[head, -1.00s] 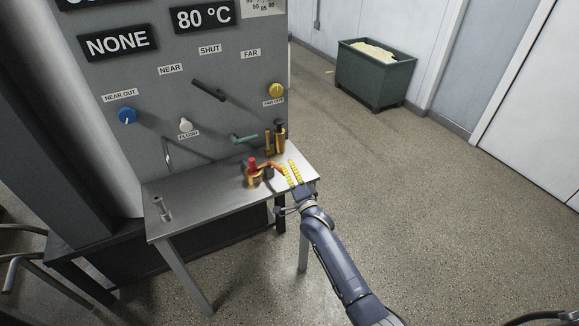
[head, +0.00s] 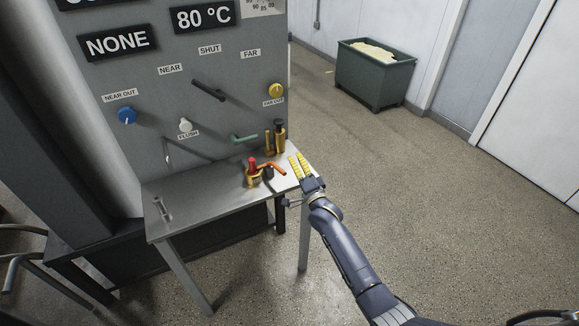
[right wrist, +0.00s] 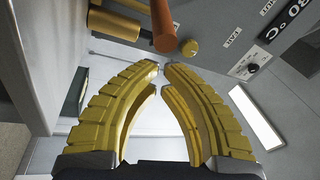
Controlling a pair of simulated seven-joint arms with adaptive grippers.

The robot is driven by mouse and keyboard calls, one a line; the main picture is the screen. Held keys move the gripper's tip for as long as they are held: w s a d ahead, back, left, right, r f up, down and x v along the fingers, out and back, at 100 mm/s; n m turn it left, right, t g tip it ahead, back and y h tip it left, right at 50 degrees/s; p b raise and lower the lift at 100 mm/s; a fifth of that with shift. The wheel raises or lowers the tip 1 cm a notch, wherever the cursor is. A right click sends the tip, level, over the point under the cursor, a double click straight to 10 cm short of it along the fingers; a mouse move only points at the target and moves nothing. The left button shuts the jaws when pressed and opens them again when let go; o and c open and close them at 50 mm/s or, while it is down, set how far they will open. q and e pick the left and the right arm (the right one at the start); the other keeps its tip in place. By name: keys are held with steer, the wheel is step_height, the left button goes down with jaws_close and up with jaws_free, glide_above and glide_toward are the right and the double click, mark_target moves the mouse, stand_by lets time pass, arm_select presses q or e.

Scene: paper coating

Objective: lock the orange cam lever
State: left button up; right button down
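The orange cam lever (head: 273,167) is on a small clamp-like device with a red knob (head: 252,163) at the right part of the steel table in the head view. The lever points right, its free end bending toward the table's right side. My right gripper (head: 298,157) is just right of the lever, over the table's right edge, apart from it. In the right wrist view its yellow fingers (right wrist: 162,68) curve together with their tips almost meeting and nothing between them. An orange-brown rod (right wrist: 163,25) shows beyond the tips; I cannot tell what it belongs to. My left gripper is not in view.
The steel table (head: 205,205) stands against a grey panel with knobs and levers. Yellow-and-black upright items (head: 279,136) stand at the table's back right. A green handle (head: 244,138) juts from the panel. A green bin (head: 375,80) stands far off. The table's middle is clear.

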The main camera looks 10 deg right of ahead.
steer(key=s+a+f, duration=0.1)
steer(key=s+f, duration=0.1)
steer(key=s, duration=0.7)
steer(key=shift+s, duration=0.3)
steer(key=shift+a+f, duration=0.1)
steer(key=shift+a, duration=0.05)
